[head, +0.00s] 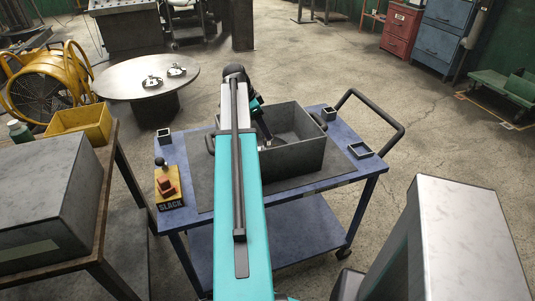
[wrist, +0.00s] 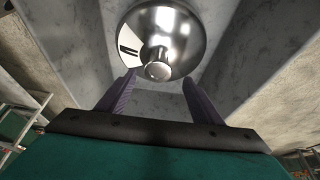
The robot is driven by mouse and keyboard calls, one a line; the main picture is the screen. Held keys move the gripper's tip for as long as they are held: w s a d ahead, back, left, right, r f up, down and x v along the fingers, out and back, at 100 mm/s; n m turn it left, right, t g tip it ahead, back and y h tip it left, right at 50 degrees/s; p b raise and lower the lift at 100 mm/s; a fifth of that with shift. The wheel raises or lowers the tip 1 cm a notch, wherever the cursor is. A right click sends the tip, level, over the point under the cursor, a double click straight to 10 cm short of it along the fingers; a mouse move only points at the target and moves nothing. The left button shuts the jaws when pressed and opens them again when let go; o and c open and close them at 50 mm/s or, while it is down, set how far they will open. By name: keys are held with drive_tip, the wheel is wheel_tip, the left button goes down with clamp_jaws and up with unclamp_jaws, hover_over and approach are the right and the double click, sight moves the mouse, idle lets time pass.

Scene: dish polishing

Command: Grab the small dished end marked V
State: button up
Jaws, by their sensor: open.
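A shiny, rounded metal dished end (wrist: 165,35) lies in the grey bin (head: 300,160), just beyond my fingertips in the wrist view. It has a small knob at its near side and a white label with dark strokes; I cannot read a V there for sure. My gripper (wrist: 158,78) is open, with its two dark fingers apart on either side of the knob's line and nothing visible between them. In the head view my arm reaches over the bin, and the dished end is hidden there.
The bin's walls stand close around my gripper. It sits on a blue cart (head: 340,178) with small square frames and a block marked SLACK (head: 170,190). A round table (head: 120,82) with two small shiny items stands behind left, near a yellow fan (head: 45,85).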

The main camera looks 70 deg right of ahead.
sight(268, 147)
drive_tip(key=shift+s+f, duration=0.1)
drive_tip(key=shift+f, duration=0.1)
idle(0.3)
drive_tip(key=shift+p+x, duration=0.7)
drive_tip(key=shift+x, duration=0.5)
drive_tip(key=shift+p+x, duration=0.3)
drive_tip(key=shift+x, duration=1)
drive_tip(key=shift+s+a, duration=0.1)
drive_tip(key=shift+a, duration=0.05)
clamp_jaws()
